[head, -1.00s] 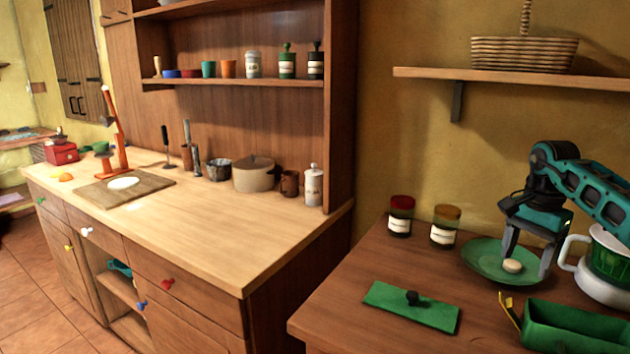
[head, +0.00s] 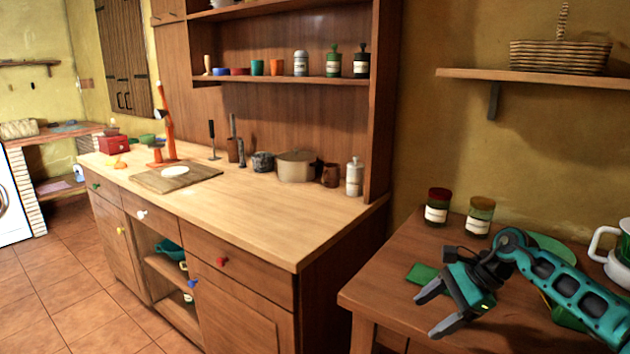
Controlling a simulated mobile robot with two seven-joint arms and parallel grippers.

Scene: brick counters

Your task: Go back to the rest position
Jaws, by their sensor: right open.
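My right gripper (head: 432,312) is in the head view at the lower right, over the front edge of the dark wooden table. Its two grey fingers are spread apart, pointing left, with nothing between them. Its teal arm (head: 575,290) comes in from the right. It hides most of the green plate (head: 552,246) and most of the green lid (head: 421,274) on the table. My left gripper is not in view.
Two jars (head: 437,206) stand at the table's back and a white-handled pitcher (head: 618,255) at its right. The dark table (head: 385,285) is close under my right arm. A long wooden counter (head: 255,225) with pots and a cutting board (head: 150,182) runs left. A wall shelf (head: 530,75) hangs above.

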